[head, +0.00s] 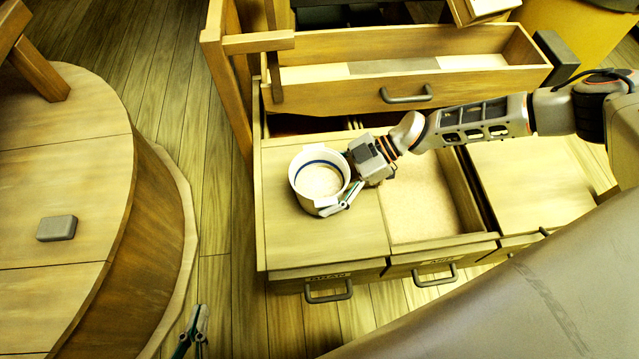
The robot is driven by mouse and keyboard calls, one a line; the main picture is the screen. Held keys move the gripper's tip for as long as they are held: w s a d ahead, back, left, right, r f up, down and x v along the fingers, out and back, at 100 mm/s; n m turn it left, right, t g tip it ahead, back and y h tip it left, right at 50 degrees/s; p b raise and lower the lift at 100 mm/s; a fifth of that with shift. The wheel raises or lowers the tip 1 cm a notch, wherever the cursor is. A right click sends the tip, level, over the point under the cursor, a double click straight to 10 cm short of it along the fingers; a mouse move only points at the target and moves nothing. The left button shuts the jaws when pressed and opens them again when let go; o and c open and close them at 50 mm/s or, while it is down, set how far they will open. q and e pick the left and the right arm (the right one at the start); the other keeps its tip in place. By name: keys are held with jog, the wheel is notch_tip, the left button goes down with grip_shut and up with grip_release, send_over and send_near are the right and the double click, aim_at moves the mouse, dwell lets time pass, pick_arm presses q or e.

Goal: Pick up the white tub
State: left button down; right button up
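The white tub (307,199) is round and open-topped, with a dark blue line inside and pale contents at the bottom. It stands on the closed wooden lid at the left of the bin chest. My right gripper (341,197) reaches it from the right. One finger lies along the tub's near right side; the other finger is hidden, so I cannot tell whether the grip is closed. My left gripper (195,325) shows only partly at the bottom edge, over the floor, well away from the tub. Its finger opening is unclear.
The bin chest (320,262) has a middle bin open with pale meal (425,205) and a right lid (530,185). An open drawer (460,92) juts out behind my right arm. A round wooden platform (60,165) with a grey block (57,228) stands at left.

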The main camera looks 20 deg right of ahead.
jog(key=shift+r, duration=0.25)
jog(key=r, duration=0.1)
jog(key=p, duration=0.1)
jog(key=r, duration=0.1)
jog(key=shift+w+r, duration=0.25)
jog(key=shift+r, duration=0.1)
pick_arm(q)
jog(key=s+a+f+m+y+p, duration=0.1)
jog(key=s+a+p, duration=0.1)
jog(key=a+p, duration=0.3)
jog(key=shift+a+f+g+y+p, duration=0.25)
jog(key=shift+f+g+y+p, duration=0.15)
jog(key=shift+p, duration=0.85)
pick_arm(e)
notch_tip(320, 180, up, 17)
jog(key=shift+s, duration=0.2)
jog(key=shift+f, duration=0.1)
